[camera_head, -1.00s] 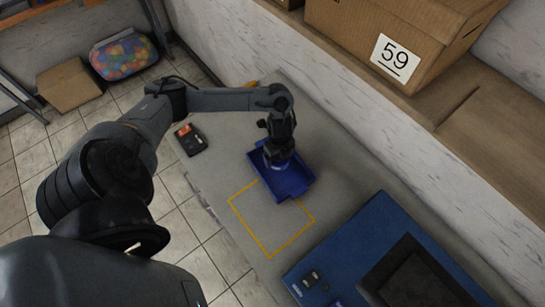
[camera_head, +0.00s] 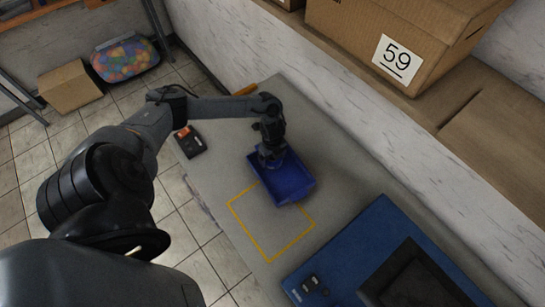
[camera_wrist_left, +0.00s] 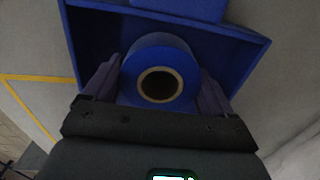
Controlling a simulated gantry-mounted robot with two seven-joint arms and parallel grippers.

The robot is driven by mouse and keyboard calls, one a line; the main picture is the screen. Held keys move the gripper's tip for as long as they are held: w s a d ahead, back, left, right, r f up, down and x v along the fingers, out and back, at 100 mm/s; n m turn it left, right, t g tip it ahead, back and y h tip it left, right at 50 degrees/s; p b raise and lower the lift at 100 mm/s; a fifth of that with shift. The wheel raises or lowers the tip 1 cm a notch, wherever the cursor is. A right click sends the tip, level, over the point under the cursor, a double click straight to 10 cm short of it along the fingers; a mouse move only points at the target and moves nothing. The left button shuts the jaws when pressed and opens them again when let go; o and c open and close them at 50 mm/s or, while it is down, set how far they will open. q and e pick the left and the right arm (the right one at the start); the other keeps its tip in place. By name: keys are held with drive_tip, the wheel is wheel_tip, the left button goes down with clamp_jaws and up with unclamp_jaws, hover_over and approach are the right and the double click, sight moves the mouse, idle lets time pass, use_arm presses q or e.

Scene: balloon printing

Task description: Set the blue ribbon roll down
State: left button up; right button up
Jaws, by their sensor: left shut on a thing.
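In the left wrist view the blue ribbon roll (camera_wrist_left: 160,58) sits between the two fingers of my left gripper (camera_wrist_left: 157,88), which is shut on it. Its round brown core faces the camera. A blue tray (camera_wrist_left: 250,62) lies beneath and around the roll; whether the roll touches its floor I cannot tell. In the head view my left gripper (camera_head: 271,158) points down over the far left part of the blue tray (camera_head: 304,186), and the roll is not clearly visible there. My right gripper is in neither view.
The tray stands on a grey table beside a yellow outlined square (camera_head: 271,258). A blue board (camera_head: 352,252) with a dark device (camera_head: 408,280) lies at the lower right. A small black-and-orange item (camera_head: 190,141) lies at the left edge. A cardboard box (camera_head: 400,40) stands on the shelf behind.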

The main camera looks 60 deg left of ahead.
use_arm(q)
drive_tip(key=shift+f, duration=0.1)
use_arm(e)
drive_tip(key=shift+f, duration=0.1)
use_arm(q)
drive_tip(key=o, duration=1)
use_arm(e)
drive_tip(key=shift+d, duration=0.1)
